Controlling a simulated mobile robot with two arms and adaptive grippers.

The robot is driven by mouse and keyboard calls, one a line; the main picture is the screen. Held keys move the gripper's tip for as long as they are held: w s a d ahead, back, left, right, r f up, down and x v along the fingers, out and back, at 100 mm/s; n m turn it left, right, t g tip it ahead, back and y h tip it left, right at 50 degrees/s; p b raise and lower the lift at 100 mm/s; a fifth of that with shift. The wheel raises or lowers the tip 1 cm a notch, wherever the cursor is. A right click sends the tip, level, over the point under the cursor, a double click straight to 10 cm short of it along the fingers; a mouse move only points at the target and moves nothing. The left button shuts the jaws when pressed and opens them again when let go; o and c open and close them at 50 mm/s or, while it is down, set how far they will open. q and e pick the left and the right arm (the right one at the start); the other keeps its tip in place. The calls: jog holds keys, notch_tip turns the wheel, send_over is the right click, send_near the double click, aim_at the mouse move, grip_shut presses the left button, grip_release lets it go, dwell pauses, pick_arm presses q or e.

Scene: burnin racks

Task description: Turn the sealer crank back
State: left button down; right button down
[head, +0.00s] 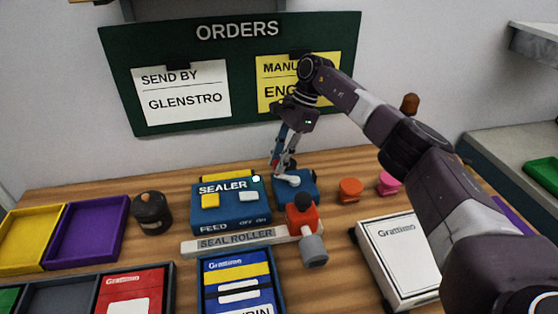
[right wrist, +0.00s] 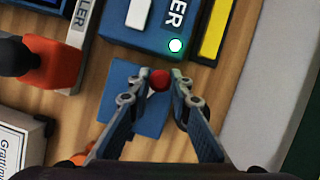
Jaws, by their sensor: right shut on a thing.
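The blue sealer (head: 231,216) stands on the wooden table in the head view, with yellow and white buttons and a pale lit lamp (head: 256,179). The lamp also shows in the right wrist view (right wrist: 176,45). At the sealer's right is a blue crank base (head: 308,191) with a pale hub (head: 291,181). My right gripper (head: 281,168) reaches down over it from the right. In the right wrist view its fingers (right wrist: 161,82) are closed on the crank's red knob (right wrist: 159,79). The crank's arm is mostly hidden. My left gripper is out of view.
A grey seal roller bar (head: 238,241) with a red and grey end piece (head: 302,218) lies in front of the sealer. A dark round pot (head: 152,213) stands left. A white box (head: 394,258) and orange and pink pieces (head: 349,190) are at right. Trays fill the front left.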

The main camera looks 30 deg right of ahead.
jog(key=shift+r, duration=0.1)
jog(key=c, duration=1.7)
grip_release()
jog(key=shift+c, duration=0.2)
jog(key=v, duration=1.2)
